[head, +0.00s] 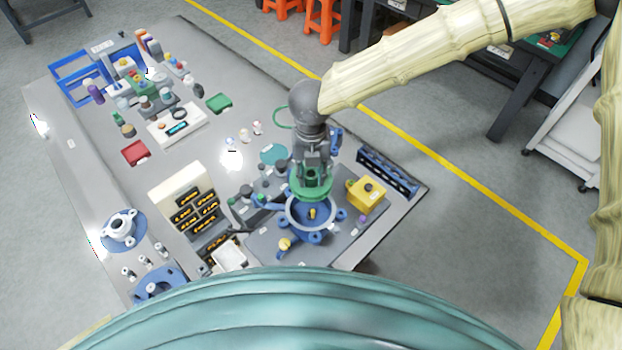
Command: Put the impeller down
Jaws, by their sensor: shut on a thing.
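My gripper (313,163) points down over the right part of the table and is shut on the green impeller (311,184). The impeller is held by its hub, above the back part of a blue ring-shaped housing (291,216) with a pale rim. A small yellow-brown piece shows in the middle of the housing's opening. I cannot tell from this view how large the gap between impeller and housing is. The fingertips are small and partly merge with the hub.
A yellow box with a black button (367,194) stands right of the housing, and a dark blue rack (388,172) behind it. A cream display stand (184,196) and a flanged white part (120,229) are left. Bare grey table (222,135) shows behind.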

